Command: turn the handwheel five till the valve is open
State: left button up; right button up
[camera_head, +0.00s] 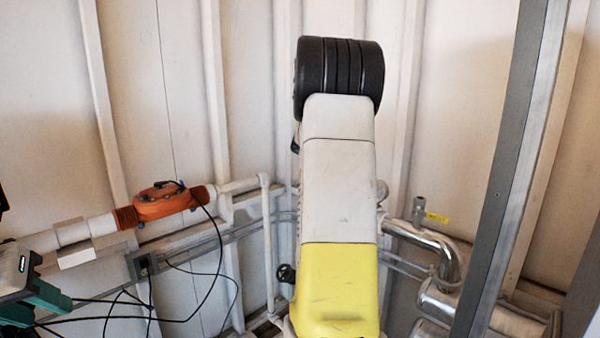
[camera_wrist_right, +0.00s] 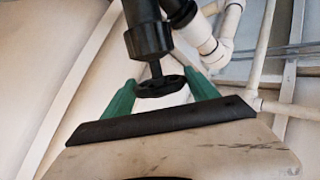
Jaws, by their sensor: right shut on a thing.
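In the right wrist view, a small black handwheel (camera_wrist_right: 160,87) sits on a short stem under a black valve body (camera_wrist_right: 150,38). My right gripper (camera_wrist_right: 160,92) has its two green fingers on either side of the wheel's rim and is shut on it. No number shows on the wheel, and how far the valve is turned cannot be seen. In the head view, my left gripper (camera_head: 28,302) shows partly at the left edge, with green parts, away from any handwheel. Its fingertips are not clear. My right gripper is hidden in the head view.
A small black handwheel (camera_head: 286,273) shows low beside a large white and yellow body that blocks the middle. An orange unit (camera_head: 165,203) sits on a white pipe, with loose black cables (camera_head: 215,255) below. Shiny metal pipes (camera_head: 425,240) and a grey post (camera_head: 508,150) stand at right.

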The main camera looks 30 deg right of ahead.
jog(key=y, duration=0.1)
jog(key=n+y, duration=0.1)
jog(key=y, duration=0.1)
jog(key=shift+s+d+n, duration=0.1)
jog(key=shift+d+n, duration=0.15)
jog(key=shift+n, duration=0.05)
jog(key=n+y, duration=0.1)
jog(key=y, duration=0.2)
jog(key=shift+n+t+y, duration=0.3)
jog(key=n+g+y, duration=0.1)
jog(key=n+y, duration=0.1)
jog(key=y, duration=0.2)
jog(key=shift+a, duration=0.1)
jog(key=shift+f+n+g+y, duration=0.1)
jog(key=shift+n+g+y, duration=0.45)
jog(key=shift+y, duration=0.75)
jog(key=shift+n, duration=0.25)
jog(key=o, duration=1)
jog(key=shift+s+r, duration=0.15)
jog(key=shift+r, duration=0.2)
jog(key=s+d, duration=0.8)
jog(key=shift+s+d+r, duration=0.1)
jog(key=shift+s+d, duration=0.25)
jog(key=shift+d, duration=0.05)
